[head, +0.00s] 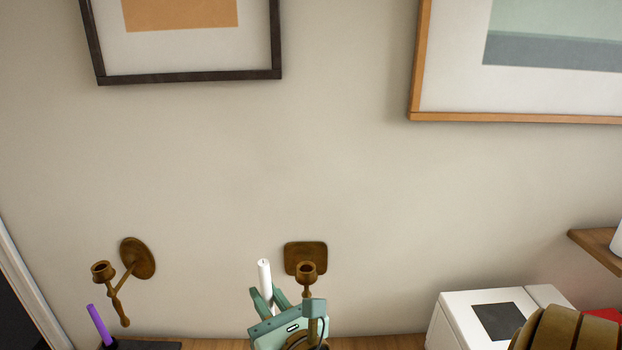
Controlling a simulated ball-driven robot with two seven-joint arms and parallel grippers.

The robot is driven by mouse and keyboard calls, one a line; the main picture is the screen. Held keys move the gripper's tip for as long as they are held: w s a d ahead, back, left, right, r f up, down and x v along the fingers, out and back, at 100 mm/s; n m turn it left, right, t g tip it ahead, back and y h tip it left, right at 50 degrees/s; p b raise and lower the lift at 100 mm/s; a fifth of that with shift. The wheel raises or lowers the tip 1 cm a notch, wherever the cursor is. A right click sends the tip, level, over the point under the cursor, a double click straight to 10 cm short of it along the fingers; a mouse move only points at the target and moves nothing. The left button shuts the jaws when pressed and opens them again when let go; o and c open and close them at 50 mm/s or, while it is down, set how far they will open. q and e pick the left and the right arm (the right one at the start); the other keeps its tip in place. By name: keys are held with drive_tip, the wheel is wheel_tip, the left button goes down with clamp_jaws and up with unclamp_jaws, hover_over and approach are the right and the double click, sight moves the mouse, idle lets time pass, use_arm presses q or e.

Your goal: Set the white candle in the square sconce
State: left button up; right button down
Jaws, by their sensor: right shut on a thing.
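The white candle (264,272) stands almost upright in my right gripper (268,302), whose green fingers are shut on its lower part. The candle's lower end is hidden by the gripper. The square sconce (294,256) is brass-brown, with a square plate on the wall and a cup (306,270) on an arm. The cup looks empty. The candle is to the left of the cup and apart from it in the picture, its tip about level with the cup's rim. My gripper's body covers the sconce's lower stem. My left gripper is not in view.
A round-plated sconce (140,258) with an empty-looking cup hangs at left. A purple candle (100,325) stands below it in a dark holder. A white box-like appliance (463,318) and a brown slatted object (565,332) are at lower right. Framed pictures hang above; the wall between is clear.

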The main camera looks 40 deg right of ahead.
drive_tip(key=w+d+r+m+g+h+p, duration=0.1)
drive_tip(key=w+d+r+m+h+p, duration=0.2)
drive_tip(key=r+p, duration=0.7)
drive_tip(key=w+d+r+m+g+h+p, duration=0.1)
drive_tip(key=d+r+m+g+h+p, duration=0.2)
drive_tip(key=d, duration=0.6)
drive_tip(key=shift+w+d+r+h+p, duration=0.2)
drive_tip(key=shift+r+h+p, duration=0.3)
drive_tip(key=shift+h+p, duration=0.75)
drive_tip(key=shift+a, duration=0.1)
drive_tip(key=shift+f+b, duration=0.3)
wheel_tip(320, 180, down, 7)
drive_tip(key=b, duration=0.6)
drive_tip(key=shift+f, duration=0.2)
drive_tip(key=shift+f+b, duration=0.15)
drive_tip(key=shift+b, duration=0.2)
